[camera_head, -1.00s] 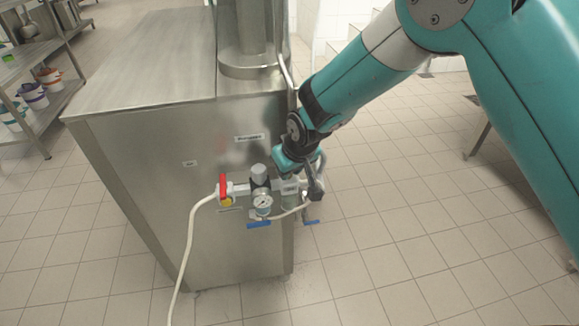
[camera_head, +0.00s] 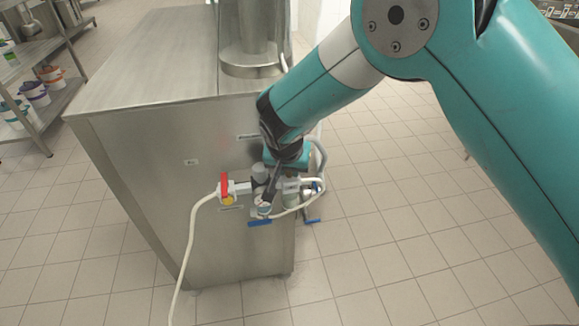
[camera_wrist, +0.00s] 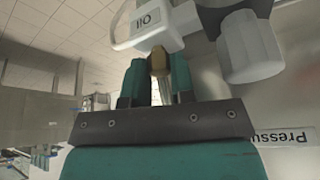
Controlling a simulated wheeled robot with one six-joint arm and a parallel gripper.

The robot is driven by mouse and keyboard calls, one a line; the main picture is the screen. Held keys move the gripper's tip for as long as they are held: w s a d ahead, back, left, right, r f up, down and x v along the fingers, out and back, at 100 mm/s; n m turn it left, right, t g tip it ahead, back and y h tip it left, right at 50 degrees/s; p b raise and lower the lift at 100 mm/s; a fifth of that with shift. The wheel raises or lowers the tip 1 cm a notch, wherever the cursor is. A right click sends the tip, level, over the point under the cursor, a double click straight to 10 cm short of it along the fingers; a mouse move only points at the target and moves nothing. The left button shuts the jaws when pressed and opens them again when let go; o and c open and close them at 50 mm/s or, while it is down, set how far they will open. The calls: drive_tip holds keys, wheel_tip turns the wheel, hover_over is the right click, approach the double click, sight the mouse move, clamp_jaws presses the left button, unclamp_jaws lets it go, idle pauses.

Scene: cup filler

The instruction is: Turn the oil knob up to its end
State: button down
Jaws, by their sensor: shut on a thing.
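The oil unit is a pale housing (camera_wrist: 150,24) labelled "Oil", which reads upside down in the wrist view. A brass-coloured oil knob (camera_wrist: 158,62) sticks out of it between the two teal fingers. My gripper (camera_wrist: 156,84) is shut on this knob, and the fingers hide part of it. In the head view my gripper (camera_head: 271,188) is at the valve assembly on the front of the steel machine. There my wrist and gripper cover the oil knob, so its turn angle cannot be told.
A grey pressure knob (camera_wrist: 252,46) sits close to the right of the fingers. The steel machine (camera_head: 150,75) stands behind. Tiled floor is free at right.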

idle(0.4)
drive_tip(key=c, duration=1)
unclamp_jaws()
drive_tip(key=shift+o, duration=0.2)
drive_tip(key=v, duration=1.7)
drive_tip(key=shift+r, duration=0.25)
drive_tip(key=shift+r, duration=0.1)
